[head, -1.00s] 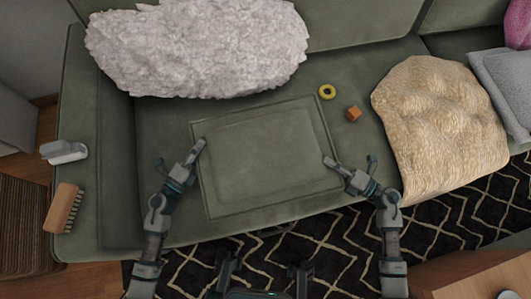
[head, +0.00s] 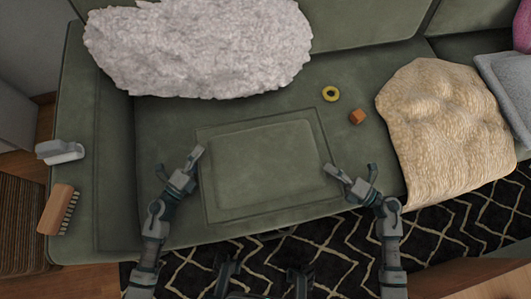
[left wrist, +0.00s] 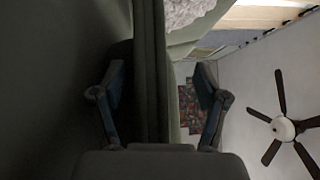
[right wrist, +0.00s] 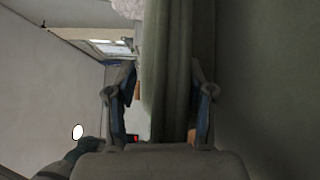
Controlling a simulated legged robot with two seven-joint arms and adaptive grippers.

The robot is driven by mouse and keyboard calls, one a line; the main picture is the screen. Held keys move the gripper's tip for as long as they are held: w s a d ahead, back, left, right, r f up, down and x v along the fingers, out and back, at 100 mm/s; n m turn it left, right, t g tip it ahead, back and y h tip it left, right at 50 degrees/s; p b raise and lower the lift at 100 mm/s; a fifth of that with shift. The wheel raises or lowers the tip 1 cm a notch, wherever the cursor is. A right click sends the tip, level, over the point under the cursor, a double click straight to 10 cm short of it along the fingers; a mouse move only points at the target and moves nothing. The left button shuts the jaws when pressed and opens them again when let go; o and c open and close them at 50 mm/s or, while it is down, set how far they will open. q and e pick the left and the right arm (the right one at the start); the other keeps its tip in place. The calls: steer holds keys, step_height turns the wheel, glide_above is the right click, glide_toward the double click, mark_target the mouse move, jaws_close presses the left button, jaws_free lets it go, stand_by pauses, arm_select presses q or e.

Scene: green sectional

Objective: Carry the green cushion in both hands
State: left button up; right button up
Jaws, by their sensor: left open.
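The flat green cushion (head: 262,165) with a raised border lies face up over the green sofa seat. I cannot tell whether it rests on the seat. My left gripper (head: 183,163) is at its left edge and my right gripper (head: 352,171) at its right edge. In the left wrist view, a green upright band (left wrist: 150,80) stands between the open fingers, with gaps beside it. In the right wrist view, a similar green band (right wrist: 178,75) stands between the parted fingers. Whether either gripper touches the cushion is unclear.
A white fluffy pillow (head: 200,50) lies behind the cushion. A yellow ring (head: 331,94), a small orange block (head: 357,117) and a beige throw (head: 440,130) are to the right. A brush (head: 58,208) and a grey-white object (head: 60,152) sit on the left armrest. A patterned rug (head: 340,250) lies in front.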

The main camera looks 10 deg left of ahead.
arm_select(q)
steer(key=v, duration=1.1)
steer(key=shift+s+f, duration=0.1)
steer(key=shift+s, duration=0.2)
arm_select(e)
steer(key=o, duration=0.8)
steer(key=d, duration=0.7)
steer(key=shift+d+f, duration=0.1)
